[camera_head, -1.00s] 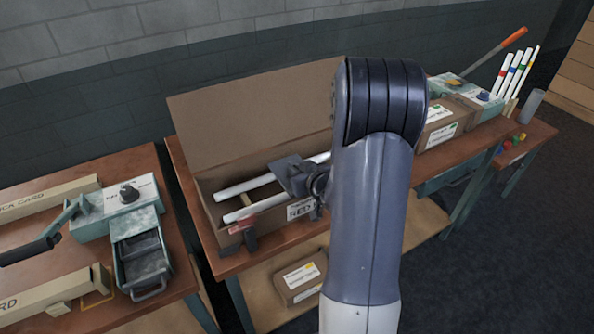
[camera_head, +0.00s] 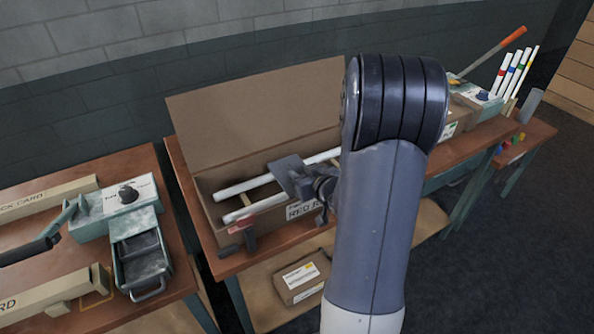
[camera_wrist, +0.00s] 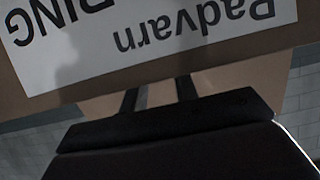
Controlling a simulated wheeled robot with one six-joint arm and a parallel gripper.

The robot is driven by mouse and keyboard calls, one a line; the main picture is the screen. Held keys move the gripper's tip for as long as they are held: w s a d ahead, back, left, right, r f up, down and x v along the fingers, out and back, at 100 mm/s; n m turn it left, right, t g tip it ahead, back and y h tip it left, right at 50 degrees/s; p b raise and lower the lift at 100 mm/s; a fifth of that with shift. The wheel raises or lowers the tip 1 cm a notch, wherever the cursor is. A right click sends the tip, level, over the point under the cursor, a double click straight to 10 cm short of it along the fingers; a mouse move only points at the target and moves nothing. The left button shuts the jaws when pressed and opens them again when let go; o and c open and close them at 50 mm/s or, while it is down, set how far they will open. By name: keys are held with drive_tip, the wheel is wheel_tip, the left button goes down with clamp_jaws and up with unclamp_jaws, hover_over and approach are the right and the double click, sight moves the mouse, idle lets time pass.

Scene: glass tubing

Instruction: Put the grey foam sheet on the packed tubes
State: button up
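White tubes (camera_head: 243,188) lie lengthwise in a long open cardboard box (camera_head: 250,106) on the middle bench, its lid raised at the back. My gripper (camera_head: 288,176) is over the box's front side, above the tubes. In the wrist view, my two dark fingers (camera_wrist: 158,98) stand apart, close to a cardboard face with a white printed label (camera_wrist: 120,40). I see nothing clearly held between them. I cannot make out the grey foam sheet in either view. My arm hides the right end of the box.
A red-and-black clamp-like piece (camera_head: 241,230) is at the box's front left corner. A teal device (camera_head: 118,207) stands on the left bench. A closed carton (camera_head: 302,279) lies on the lower shelf. Marked tubes (camera_head: 512,70) stand at the far right.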

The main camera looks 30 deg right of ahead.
drive_tip(key=v, duration=0.8)
drive_tip(key=shift+s+r+p, duration=0.15)
drive_tip(key=shift+s+p, duration=0.15)
drive_tip(key=shift+s, duration=0.05)
idle(0.6)
